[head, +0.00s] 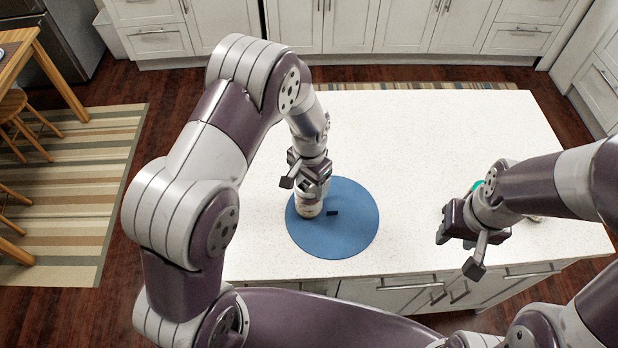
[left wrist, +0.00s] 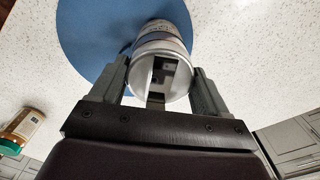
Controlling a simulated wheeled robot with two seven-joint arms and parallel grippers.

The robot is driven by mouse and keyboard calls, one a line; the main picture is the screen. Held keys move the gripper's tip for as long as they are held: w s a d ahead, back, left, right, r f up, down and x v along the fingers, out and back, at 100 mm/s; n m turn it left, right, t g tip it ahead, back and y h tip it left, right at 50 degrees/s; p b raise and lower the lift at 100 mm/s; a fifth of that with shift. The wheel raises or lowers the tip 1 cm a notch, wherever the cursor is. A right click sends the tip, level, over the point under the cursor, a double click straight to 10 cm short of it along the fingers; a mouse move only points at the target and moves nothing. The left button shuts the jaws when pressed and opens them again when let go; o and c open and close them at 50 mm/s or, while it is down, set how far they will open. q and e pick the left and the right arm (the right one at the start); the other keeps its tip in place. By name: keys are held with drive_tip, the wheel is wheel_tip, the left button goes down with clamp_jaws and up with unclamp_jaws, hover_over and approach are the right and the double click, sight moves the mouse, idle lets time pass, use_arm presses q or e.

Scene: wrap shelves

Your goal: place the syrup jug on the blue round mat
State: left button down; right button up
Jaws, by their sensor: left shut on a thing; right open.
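The blue round mat (head: 350,235) lies flat on the white counter; it also shows in the left wrist view (left wrist: 85,45). The syrup jug (head: 309,209), a pale cylinder with a printed band, is at the mat's left part. My left gripper (head: 320,198) is shut on it from above. In the left wrist view the jug (left wrist: 165,42) sits between the two fingers of my left gripper (left wrist: 160,75). I cannot tell whether its base touches the mat. My right gripper (head: 462,250) is open and empty, to the right of the mat.
A jar with a green lid (left wrist: 24,125) stands on the counter in the left wrist view. The counter (head: 430,130) is clear behind the mat. A wooden table (head: 20,45) stands far left.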

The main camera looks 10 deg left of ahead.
use_arm(q)
drive_tip(key=shift+c, duration=2)
unclamp_jaws()
drive_tip(key=shift+f, duration=0.1)
drive_tip(key=o, duration=0.4)
drive_tip(key=shift+s, duration=0.1)
drive_tip(key=shift+r, duration=0.3)
drive_tip(key=shift+r+b, duration=0.3)
wheel_tip(320, 180, up, 10)
drive_tip(key=b, duration=0.3)
drive_tip(key=s+a+n+t, duration=0.1)
drive_tip(key=s+a+n, duration=0.4)
drive_tip(key=s, duration=0.8)
drive_tip(key=shift+s+a+f, duration=0.2)
drive_tip(key=shift+s+a, duration=0.2)
drive_tip(key=shift+a, duration=0.3)
